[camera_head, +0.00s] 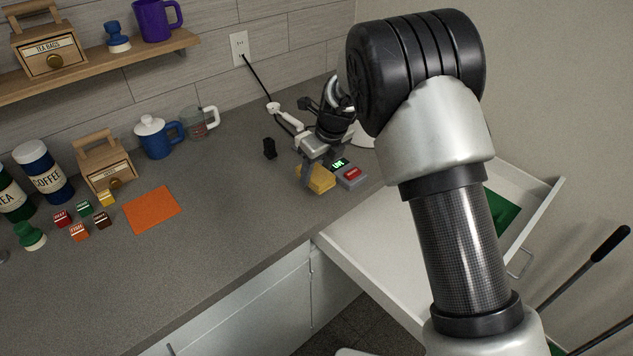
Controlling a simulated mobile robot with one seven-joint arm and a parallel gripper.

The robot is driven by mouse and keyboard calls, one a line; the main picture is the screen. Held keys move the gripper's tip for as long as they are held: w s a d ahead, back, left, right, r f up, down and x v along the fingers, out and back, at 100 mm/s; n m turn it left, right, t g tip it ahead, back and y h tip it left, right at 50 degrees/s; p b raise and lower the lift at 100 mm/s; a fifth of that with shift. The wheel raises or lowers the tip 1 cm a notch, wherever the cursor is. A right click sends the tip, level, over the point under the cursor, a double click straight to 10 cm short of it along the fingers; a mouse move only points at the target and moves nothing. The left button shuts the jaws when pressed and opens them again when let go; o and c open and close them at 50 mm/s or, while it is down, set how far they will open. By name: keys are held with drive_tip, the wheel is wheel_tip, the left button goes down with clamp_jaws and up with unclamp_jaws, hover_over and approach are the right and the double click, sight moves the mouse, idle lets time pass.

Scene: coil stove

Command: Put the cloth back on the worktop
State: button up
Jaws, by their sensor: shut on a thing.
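A yellow folded piece, which looks like the cloth (321,181), is at my gripper's fingers over the right part of the grey worktop (215,250). My gripper (311,176) points down and is shut on this yellow cloth. One finger shows in front of it; the other is mostly hidden. I cannot tell whether the cloth touches the worktop. A flat orange square (151,209) lies on the worktop at the left.
A small black object (269,148) stands left of my gripper. An open white drawer (375,262) juts out at the right, with a green piece (501,213) inside. The middle worktop is clear.

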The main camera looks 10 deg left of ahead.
drive_tip(key=shift+f, duration=1.85)
drive_tip(key=shift+f, duration=0.2)
drive_tip(key=o, duration=1)
drive_tip(key=shift+r, duration=0.15)
drive_tip(key=v, duration=1.2)
drive_tip(key=shift+d+r, duration=0.1)
